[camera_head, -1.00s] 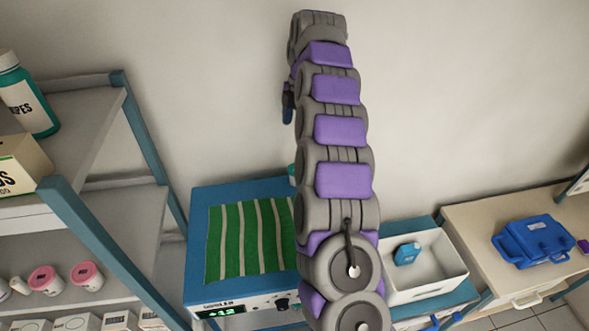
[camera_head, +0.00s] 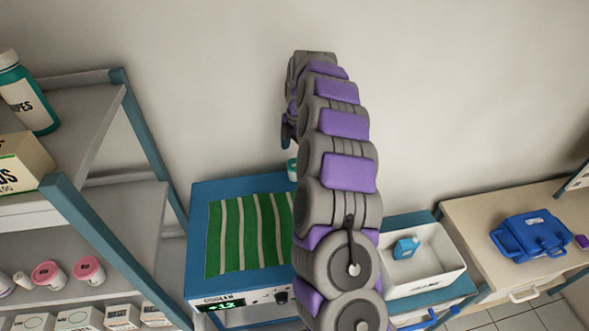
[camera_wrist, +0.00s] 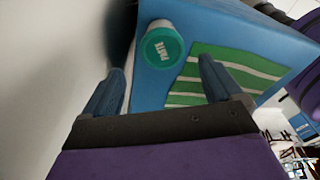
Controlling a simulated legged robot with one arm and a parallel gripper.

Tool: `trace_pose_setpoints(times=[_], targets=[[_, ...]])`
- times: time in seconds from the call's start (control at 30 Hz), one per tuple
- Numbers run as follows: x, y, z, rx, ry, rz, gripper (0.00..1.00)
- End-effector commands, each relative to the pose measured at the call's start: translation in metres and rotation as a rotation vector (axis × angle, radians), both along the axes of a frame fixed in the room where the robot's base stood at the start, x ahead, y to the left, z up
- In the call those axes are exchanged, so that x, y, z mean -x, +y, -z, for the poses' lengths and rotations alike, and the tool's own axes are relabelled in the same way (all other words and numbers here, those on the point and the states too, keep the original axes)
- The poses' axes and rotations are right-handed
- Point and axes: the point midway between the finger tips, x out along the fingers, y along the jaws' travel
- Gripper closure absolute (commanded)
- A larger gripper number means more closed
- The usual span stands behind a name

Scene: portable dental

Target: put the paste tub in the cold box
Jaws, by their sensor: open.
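The paste tub, with a teal lid marked PASTE (camera_wrist: 162,46), stands on the blue top of a unit, near its back edge by the wall. In the head view only part of the tub (camera_head: 292,169) shows beside my arm. My gripper (camera_wrist: 162,70) is open and empty; in the wrist view the tub appears beyond and between its fingertips, apart from them. In the head view the gripper (camera_head: 288,130) is largely hidden behind my arm. An open white box (camera_head: 428,275) with a blue pack (camera_head: 406,247) inside stands to the right; it may be the cold box.
The blue unit (camera_head: 232,190) has a green striped mat (camera_head: 250,235) on top and a lit display. A shelf rack (camera_head: 145,150) with bottle, boxes and pink-lidded tubs stands at left. A blue case (camera_head: 530,238) lies on the right-hand counter (camera_head: 480,215).

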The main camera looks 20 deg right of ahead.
Motion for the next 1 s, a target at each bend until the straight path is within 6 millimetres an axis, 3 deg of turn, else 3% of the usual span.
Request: trace_pose_setpoints(times=[0.33, 0.63, 0.87, 1.0], targets=[[0.001, 0.000, 0.021, 0.000, -0.001, 0.001, 0.08], [0.004, 0.000, 0.061, -0.001, 0.004, 0.000, 0.08], [0.004, 0.000, 0.064, 0.000, 0.000, 0.000, 0.08], [0.003, 0.000, 0.064, 0.000, 0.000, 0.000, 0.19]])
